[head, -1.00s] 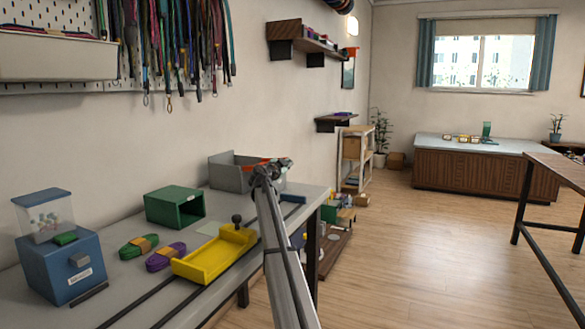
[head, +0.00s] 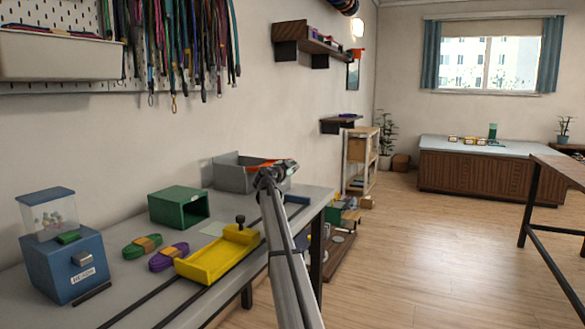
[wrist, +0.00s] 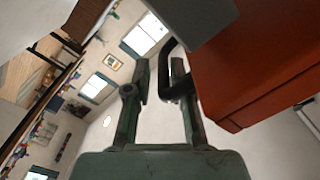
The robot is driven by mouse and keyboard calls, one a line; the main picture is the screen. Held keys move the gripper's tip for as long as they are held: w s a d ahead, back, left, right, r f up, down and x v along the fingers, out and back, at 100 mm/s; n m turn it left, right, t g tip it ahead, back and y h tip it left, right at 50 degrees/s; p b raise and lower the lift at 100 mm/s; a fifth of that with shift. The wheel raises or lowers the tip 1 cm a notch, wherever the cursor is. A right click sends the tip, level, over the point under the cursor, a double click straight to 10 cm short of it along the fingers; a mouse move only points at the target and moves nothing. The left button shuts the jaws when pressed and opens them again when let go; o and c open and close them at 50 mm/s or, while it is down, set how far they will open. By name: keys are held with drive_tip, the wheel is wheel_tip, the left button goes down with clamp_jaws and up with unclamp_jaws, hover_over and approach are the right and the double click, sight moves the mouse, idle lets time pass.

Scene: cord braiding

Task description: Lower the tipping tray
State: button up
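An orange-red tray-like body (wrist: 265,75) with a black looped handle (wrist: 166,75) fills the upper right of the wrist view. A grey part (wrist: 208,22) adjoins it. My gripper (wrist: 160,68) has its two fingers apart at the handle. The handle is close to the right finger, with a gap to the left finger; I cannot tell whether they touch. In the head view, the orange part (head: 262,163) shows at the grey open bin (head: 228,178) at the bench's far end. My arm hides much of it, and my gripper (head: 285,166) is beside it.
On the grey bench stand a yellow tray with a dark knob (head: 212,260), a green open box (head: 180,206), green and purple cord bundles (head: 167,258) and a blue dispenser (head: 68,265). Corded lanyards hang on the wall. The floor to the right is clear.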

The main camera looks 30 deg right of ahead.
drive_tip(key=shift+w+a+r, duration=0.1)
drive_tip(key=shift+w+a, duration=0.05)
drive_tip(key=shift+a, duration=0.3)
drive_tip(key=r, duration=0.9)
drive_tip(key=shift+d+r, duration=0.15)
drive_tip(key=shift+d, duration=0.1)
drive_tip(key=shift+d+r, duration=0.15)
drive_tip(key=shift+r, duration=0.1)
